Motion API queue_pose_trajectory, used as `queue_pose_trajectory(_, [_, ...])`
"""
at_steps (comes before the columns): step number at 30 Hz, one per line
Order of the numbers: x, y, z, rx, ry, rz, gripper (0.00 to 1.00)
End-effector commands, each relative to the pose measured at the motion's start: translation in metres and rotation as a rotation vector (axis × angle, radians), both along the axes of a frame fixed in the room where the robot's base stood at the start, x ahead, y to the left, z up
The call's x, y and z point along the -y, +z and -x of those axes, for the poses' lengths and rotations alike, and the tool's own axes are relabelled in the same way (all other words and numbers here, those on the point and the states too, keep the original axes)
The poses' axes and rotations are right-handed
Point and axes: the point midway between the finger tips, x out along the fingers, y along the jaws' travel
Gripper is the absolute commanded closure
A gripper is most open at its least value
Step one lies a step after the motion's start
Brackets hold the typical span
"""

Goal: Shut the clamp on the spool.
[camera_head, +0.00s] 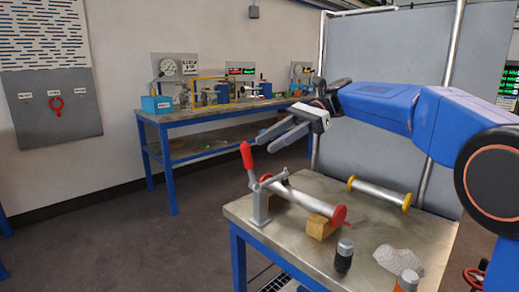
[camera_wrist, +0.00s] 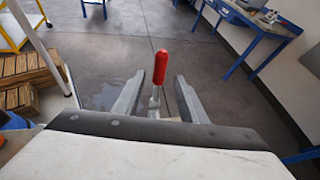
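The clamp (camera_head: 260,207) is a grey toggle fixture at the near left of the metal table, with its red handle (camera_head: 246,156) standing up, tilted slightly left. The spool (camera_head: 298,199) is a grey tube with red flanges, lying across wooden blocks beside the clamp. My gripper (camera_head: 265,144) is open above and to the right of the handle, its fingers pointing left and down. In the wrist view, the red handle (camera_wrist: 160,67) shows between the two spread fingers; I cannot tell whether they touch it. The clamp's lower part is mostly hidden there.
A second spool with yellow flanges (camera_head: 378,192) lies at the table's back right. A dark bottle (camera_head: 344,255), a crumpled white cloth (camera_head: 398,261) and an orange-topped container (camera_head: 407,281) are near the front. A grey panel (camera_head: 390,90) stands behind. The floor left of the table is clear.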

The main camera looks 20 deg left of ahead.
Motion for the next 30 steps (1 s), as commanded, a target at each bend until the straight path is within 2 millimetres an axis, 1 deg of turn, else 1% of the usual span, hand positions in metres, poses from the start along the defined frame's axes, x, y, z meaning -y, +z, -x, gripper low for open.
queue_pose_trajectory(1, [0.006, 0.003, -0.009, 0.001, -0.003, -0.001, 0.62])
queue_pose_trajectory(3, [0.013, 0.009, -0.018, 0.002, -0.001, -0.001, 0.62])
queue_pose_trajectory(9, [0.029, 0.020, -0.037, 0.000, -0.002, -0.001, 0.62])
queue_pose_trajectory(15, [0.035, 0.025, -0.044, 0.001, 0.000, -0.001, 0.62])
queue_pose_trajectory(23, [0.036, 0.025, -0.045, 0.001, 0.000, -0.001, 0.62])
queue_pose_trajectory(24, [0.036, 0.025, -0.045, 0.000, 0.000, 0.000, 0.71])
queue_pose_trajectory(26, [0.035, 0.023, -0.043, 0.002, 0.002, 0.008, 0.85])
queue_pose_trajectory(27, [0.035, 0.020, -0.041, 0.004, 0.002, 0.021, 0.95])
queue_pose_trajectory(28, [0.034, 0.016, -0.039, 0.006, 0.004, 0.035, 1.00])
queue_pose_trajectory(30, [0.032, 0.003, -0.030, 0.019, 0.010, 0.089, 1.00])
